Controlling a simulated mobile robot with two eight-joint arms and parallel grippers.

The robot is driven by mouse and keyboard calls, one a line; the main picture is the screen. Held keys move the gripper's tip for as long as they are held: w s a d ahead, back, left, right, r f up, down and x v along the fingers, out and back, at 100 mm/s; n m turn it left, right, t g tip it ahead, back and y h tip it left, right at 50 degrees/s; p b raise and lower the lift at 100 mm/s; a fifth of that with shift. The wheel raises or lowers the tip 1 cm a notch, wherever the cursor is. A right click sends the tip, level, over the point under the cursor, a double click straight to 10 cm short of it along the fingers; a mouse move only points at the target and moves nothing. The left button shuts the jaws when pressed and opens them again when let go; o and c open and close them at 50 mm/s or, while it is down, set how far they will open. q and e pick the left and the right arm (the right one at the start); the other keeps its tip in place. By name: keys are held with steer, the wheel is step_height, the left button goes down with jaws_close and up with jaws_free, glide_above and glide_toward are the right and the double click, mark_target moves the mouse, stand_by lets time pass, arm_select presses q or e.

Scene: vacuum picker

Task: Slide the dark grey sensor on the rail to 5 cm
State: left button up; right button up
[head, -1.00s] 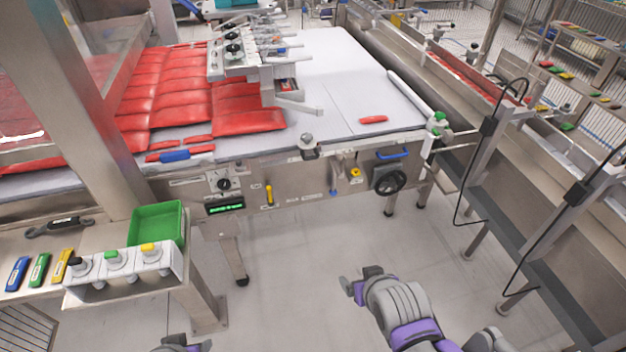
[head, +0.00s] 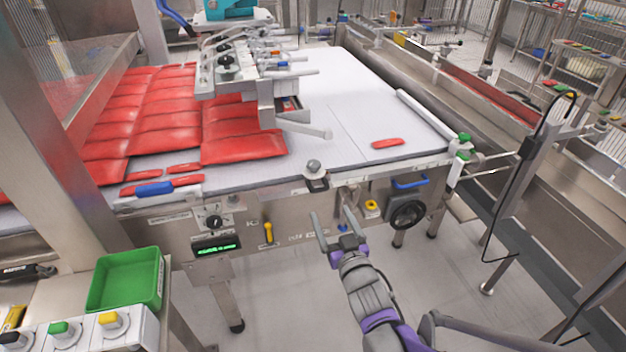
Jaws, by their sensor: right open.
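The dark grey sensor (head: 317,184) sits on the rail (head: 262,190) along the front edge of the conveyor table, with a round grey knob (head: 313,166) on top. The rail's scale marks are too small to read. My right gripper (head: 330,206) is open and empty. In the picture its fingers point up toward the sensor from just below it, apparently without touching it. My left gripper is out of view.
Red packs (head: 243,140) lie on the belt at left, and a single red pack (head: 388,143) lies at right. A black handwheel (head: 407,215), yellow lever (head: 268,232) and blue handle (head: 411,182) are on the front panel. A green bin (head: 127,281) stands lower left.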

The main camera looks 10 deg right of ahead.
mark_target(319, 190)
steer(key=w, duration=1)
steer(key=shift+w+a+r, duration=0.1)
steer(key=shift+a, duration=0.1)
steer(key=shift+c, duration=0.2)
jaws_close()
